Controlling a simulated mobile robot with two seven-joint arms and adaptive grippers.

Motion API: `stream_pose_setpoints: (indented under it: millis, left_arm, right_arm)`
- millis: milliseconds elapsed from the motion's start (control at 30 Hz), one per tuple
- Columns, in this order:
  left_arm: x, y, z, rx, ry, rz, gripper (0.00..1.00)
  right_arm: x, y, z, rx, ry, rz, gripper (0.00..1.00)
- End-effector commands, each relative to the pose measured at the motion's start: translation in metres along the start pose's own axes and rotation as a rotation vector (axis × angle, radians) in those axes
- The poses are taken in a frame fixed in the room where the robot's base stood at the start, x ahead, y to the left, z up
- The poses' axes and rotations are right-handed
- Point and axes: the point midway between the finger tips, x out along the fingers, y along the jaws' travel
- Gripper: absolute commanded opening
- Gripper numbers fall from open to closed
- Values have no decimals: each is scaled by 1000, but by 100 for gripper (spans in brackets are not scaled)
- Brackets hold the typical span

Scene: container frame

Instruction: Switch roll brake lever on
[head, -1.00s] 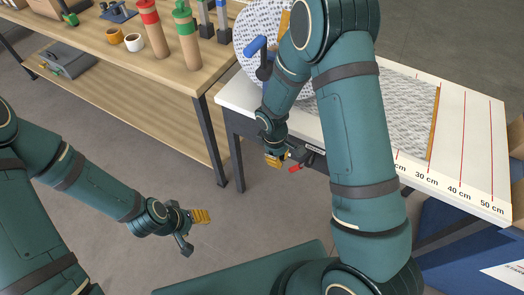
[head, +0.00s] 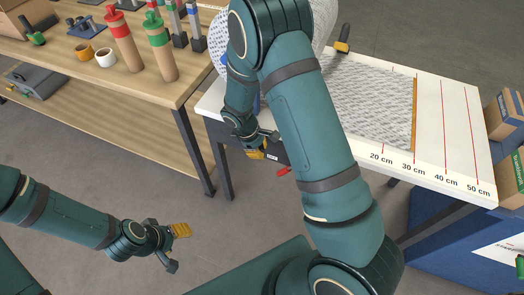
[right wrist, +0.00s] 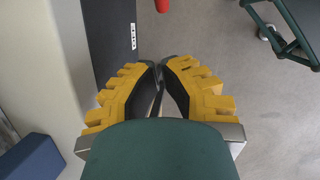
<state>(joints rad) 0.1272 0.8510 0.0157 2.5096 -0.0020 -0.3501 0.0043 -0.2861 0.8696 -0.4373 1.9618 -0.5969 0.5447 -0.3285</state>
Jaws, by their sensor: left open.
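The red lever (head: 283,172) sticks out below the front left edge of the white table, on a dark block. My right gripper (head: 262,147) is just to the left of and above it in the head view, apart from it. In the right wrist view, the red lever tip (right wrist: 162,5) shows at the top edge, beyond my right gripper (right wrist: 160,66). Its yellow-padded fingers meet or nearly meet at the tips, with nothing between them. My left gripper (head: 177,249) is open and empty over the floor, far from the lever. My right arm hides part of the roll (head: 318,35).
The white table (head: 455,150) carries patterned paper (head: 370,105) and a marked scale. A wooden bench (head: 185,88) at the left holds red and green bottles and tape rolls. Table legs stand near my right gripper. Boxes (head: 503,115) are at the right. Open floor lies between my arms.

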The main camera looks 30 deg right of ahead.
Motion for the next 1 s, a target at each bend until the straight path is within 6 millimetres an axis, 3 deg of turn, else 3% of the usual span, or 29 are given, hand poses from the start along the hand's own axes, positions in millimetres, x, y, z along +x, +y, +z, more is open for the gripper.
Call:
stream_pose_setpoints:
  millis: [100,400,700,1000]
  left_arm:
    - [7,-3,-1,0,3,0,57]
    - [19,-7,-2,1,9,-1,57]
    - [23,-9,-3,2,12,-1,57]
    - [23,-9,-3,2,13,-1,57]
  right_arm:
    - [27,-1,0,0,-4,-2,0]
    - [81,0,5,3,-2,-2,0]
    - [99,0,26,2,1,0,0]
    - [100,0,28,1,1,0,0]
